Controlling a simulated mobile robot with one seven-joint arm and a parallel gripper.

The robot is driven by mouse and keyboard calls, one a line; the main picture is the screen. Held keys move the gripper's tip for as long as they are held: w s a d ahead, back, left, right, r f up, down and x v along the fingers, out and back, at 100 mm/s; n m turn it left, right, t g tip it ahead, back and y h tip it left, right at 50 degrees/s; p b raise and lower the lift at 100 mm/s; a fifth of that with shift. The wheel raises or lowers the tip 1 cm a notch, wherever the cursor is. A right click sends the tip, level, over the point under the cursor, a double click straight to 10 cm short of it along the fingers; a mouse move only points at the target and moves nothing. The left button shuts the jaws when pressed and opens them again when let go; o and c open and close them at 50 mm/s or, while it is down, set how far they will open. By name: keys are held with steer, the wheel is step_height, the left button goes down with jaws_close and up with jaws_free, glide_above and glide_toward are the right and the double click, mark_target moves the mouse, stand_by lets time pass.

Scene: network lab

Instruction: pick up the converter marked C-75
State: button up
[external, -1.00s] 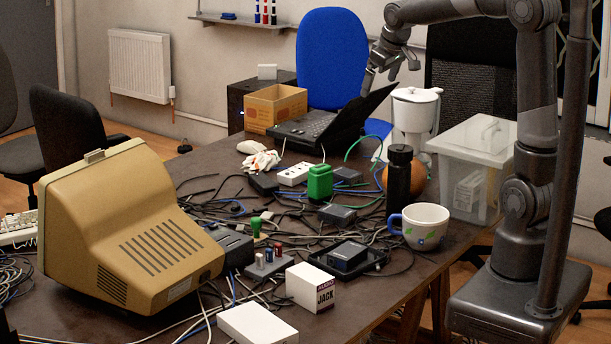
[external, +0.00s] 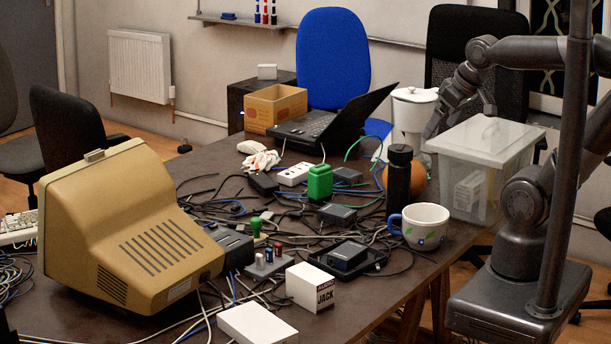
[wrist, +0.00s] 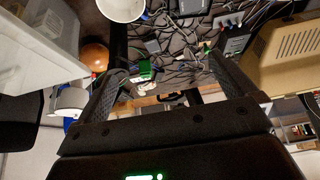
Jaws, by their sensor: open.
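Several small dark boxes that look like converters lie among the cables. One sits in a black tray (external: 348,256), one is mid-table (external: 337,213), one is behind the green object (external: 347,175), and one is near the white gloves (external: 263,184). No C-75 marking can be read on any of them.
A clear lidded bin (external: 482,172), black bottle (external: 398,178), white mug (external: 425,226) and orange ball (external: 420,178) crowd the right side. A green object (external: 320,182), open laptop (external: 312,126) and beige monitor (external: 130,232) also stand on the table. Cables cover the middle.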

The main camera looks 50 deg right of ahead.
steer(key=c, duration=0.4)
steer(key=shift+c, duration=0.2)
